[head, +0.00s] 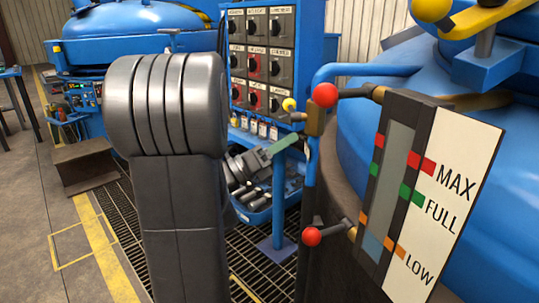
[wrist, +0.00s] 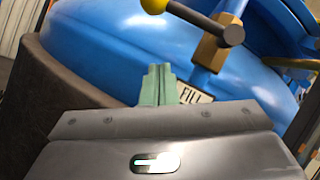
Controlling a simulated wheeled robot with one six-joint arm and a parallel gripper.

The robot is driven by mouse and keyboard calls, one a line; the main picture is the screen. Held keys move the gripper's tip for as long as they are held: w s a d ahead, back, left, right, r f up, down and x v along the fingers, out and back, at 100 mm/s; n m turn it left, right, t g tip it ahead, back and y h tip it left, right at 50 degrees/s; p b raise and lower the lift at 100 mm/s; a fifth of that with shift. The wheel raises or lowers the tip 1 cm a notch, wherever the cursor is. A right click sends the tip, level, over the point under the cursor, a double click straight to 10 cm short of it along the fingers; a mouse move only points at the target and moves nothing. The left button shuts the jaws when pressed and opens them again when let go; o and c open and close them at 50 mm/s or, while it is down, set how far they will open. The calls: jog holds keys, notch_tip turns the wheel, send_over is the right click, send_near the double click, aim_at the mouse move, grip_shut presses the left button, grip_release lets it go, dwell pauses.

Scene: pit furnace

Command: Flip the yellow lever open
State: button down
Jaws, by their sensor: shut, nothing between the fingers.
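A small yellow ball-ended lever (head: 289,104) juts left from a brass valve block (head: 315,120) on a blue pipe in the head view. In the wrist view its yellow ball (wrist: 153,5) is at the top edge, and its dark rod runs right and slightly down to the brass block (wrist: 212,50). A tag reading "FILL" (wrist: 193,95) sits below the block, partly hidden by my gripper. My gripper (head: 303,138), with pale green fingers (wrist: 158,82), is shut and empty. In the head view its tips are just below the lever, with no clear contact.
Red-ball levers (head: 325,95) (head: 312,236) stand at the gauge, whose white panel (head: 455,190) reads MAX, FULL and LOW. A switch panel (head: 262,55) stands behind. The blue furnace vessel (wrist: 100,45) fills the wrist background.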

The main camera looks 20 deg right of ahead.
aim_at(292, 111)
jog(key=shift+w+d+r+b, duration=0.1)
jog(key=shift+w+r, duration=0.25)
jog(key=shift+r, duration=0.3)
jog(key=shift+w+r+b, duration=0.15)
jog(key=shift+w+r, duration=0.25)
jog(key=shift+r, duration=0.2)
jog(key=shift+w+d+r+b, duration=0.1)
jog(key=shift+w+r, duration=0.25)
jog(key=shift+r, duration=0.3)
jog(key=shift+d, duration=0.1)
